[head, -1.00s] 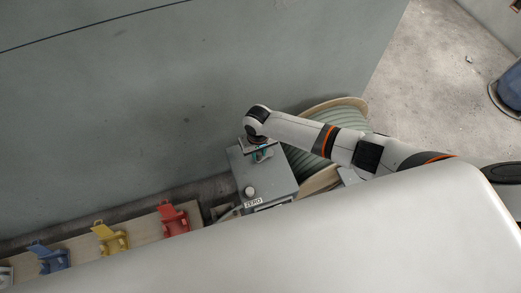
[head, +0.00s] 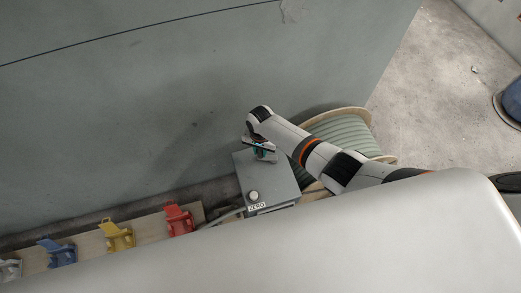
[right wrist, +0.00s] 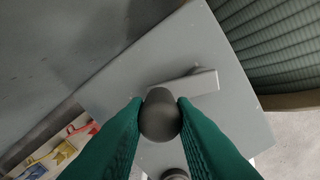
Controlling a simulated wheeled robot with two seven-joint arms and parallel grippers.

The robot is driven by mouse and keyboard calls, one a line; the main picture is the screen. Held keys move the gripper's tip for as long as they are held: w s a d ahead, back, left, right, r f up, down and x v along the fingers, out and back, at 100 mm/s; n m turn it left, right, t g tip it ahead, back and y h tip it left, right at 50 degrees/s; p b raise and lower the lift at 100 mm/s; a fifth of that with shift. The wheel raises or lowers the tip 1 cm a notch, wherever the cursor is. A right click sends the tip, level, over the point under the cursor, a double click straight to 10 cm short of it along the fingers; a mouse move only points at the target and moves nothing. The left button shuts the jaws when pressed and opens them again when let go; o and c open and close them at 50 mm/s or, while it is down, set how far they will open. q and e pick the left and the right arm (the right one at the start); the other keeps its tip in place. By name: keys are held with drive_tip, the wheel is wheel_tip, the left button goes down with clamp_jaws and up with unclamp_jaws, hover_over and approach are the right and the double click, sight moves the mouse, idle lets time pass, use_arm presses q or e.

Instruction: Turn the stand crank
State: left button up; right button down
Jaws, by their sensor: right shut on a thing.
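The stand crank has a dark round knob (right wrist: 160,116) and a grey arm (right wrist: 190,82), both in the right wrist view. It sits on top of a grey box (head: 268,180) with a "ZERO" label and a pale button. My right gripper (right wrist: 160,108) is shut on the crank knob, with a green finger on each side. In the head view my right gripper (head: 262,150) is over the far part of the box and hides most of the crank. My left gripper is not in view.
A reel of grey-green conduit (head: 340,132) stands behind my right arm, beside the box. Blue (head: 60,252), yellow (head: 117,236) and red (head: 178,220) clips sit on a rail at lower left. A large grey wall panel (head: 150,110) rises behind. A white surface fills the foreground.

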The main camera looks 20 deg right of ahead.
drive_tip(key=shift+w, duration=0.1)
idle(0.4)
drive_tip(key=c, duration=1.2)
unclamp_jaws()
wheel_tip(320, 180, up, 12)
drive_tip(key=p, duration=0.3)
